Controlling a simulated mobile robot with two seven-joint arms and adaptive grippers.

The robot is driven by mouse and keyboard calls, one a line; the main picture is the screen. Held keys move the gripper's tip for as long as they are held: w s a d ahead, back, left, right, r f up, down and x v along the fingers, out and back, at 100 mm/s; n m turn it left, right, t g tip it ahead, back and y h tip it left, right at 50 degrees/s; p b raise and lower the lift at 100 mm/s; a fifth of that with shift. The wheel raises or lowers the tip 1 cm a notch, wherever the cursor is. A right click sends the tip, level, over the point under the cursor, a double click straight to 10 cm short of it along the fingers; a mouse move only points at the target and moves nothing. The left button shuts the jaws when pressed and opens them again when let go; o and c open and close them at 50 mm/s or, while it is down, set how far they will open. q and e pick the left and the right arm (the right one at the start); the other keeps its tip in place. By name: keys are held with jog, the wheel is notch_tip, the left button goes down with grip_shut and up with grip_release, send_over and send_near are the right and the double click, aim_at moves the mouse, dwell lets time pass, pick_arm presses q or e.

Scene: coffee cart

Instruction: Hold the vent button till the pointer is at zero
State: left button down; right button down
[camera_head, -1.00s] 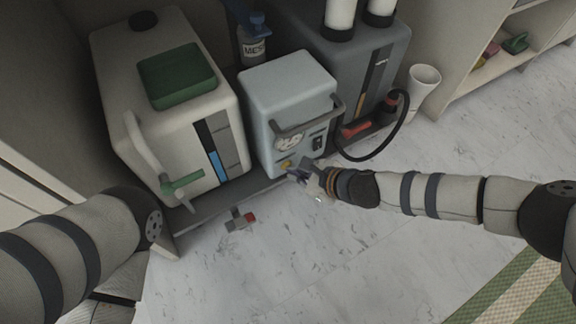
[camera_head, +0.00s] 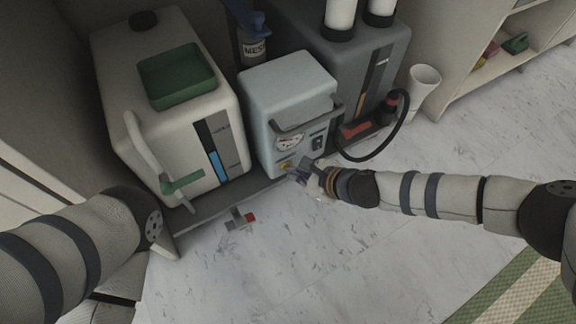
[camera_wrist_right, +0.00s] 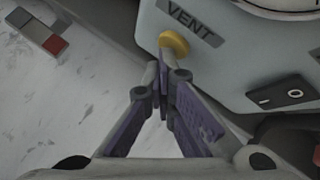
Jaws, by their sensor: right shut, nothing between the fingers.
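The pale blue-grey machine (camera_head: 285,85) stands on a low shelf, with a round white gauge (camera_head: 290,142) on its front. The gauge's pointer is too small to read in the head view; the wrist view shows only the dial's lower rim (camera_wrist_right: 282,12). The yellow vent button (camera_wrist_right: 174,42) sits beside the VENT label; it also shows in the head view (camera_head: 284,165). My right gripper (camera_wrist_right: 164,68) is shut and empty, its fingertips at the button's lower edge. I cannot tell whether the button is pressed in. My left gripper is out of view.
A black rocker switch (camera_wrist_right: 279,95) is right of the button. A white tank (camera_head: 165,100) stands left and a dark grey machine (camera_head: 375,60) with a black hose right. A small grey-and-red fitting (camera_head: 240,219) lies on the floor. The floor in front is mostly clear.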

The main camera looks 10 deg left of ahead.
dwell(0.7)
jog(key=shift+s+d+p, duration=0.55)
jog(key=shift+s+p, duration=0.1)
jog(key=shift+s, duration=0.05)
jog(key=s+d+p, duration=0.1)
jog(key=s, duration=0.1)
jog(key=s+d+p, duration=0.1)
jog(key=s+d, duration=0.1)
dwell(0.4)
